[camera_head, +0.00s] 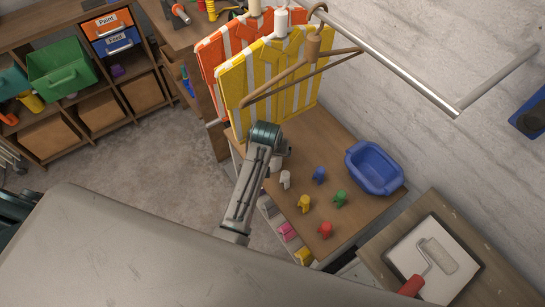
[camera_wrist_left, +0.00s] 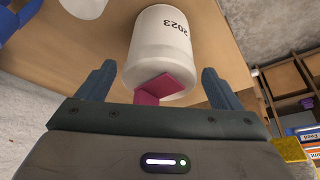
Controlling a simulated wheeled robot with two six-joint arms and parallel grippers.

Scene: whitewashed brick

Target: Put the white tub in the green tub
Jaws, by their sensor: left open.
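The white tub (camera_wrist_left: 160,40) is a rounded container marked 2023, with a magenta piece (camera_wrist_left: 165,87) at its near end. In the left wrist view it stands on the wooden table just ahead of my left gripper (camera_wrist_left: 158,76). The gripper's fingers are open, one to each side of the tub's near end. In the head view only a white sliver (camera_head: 276,163) shows beside my left gripper (camera_head: 265,136), which hides the rest. The green tub (camera_head: 62,70) sits on the shelf unit at the upper left. My right gripper is not in view.
Yellow and orange slatted panels (camera_head: 250,85) rise beyond the gripper. Grey floor (camera_head: 165,150) lies open between table and shelf.

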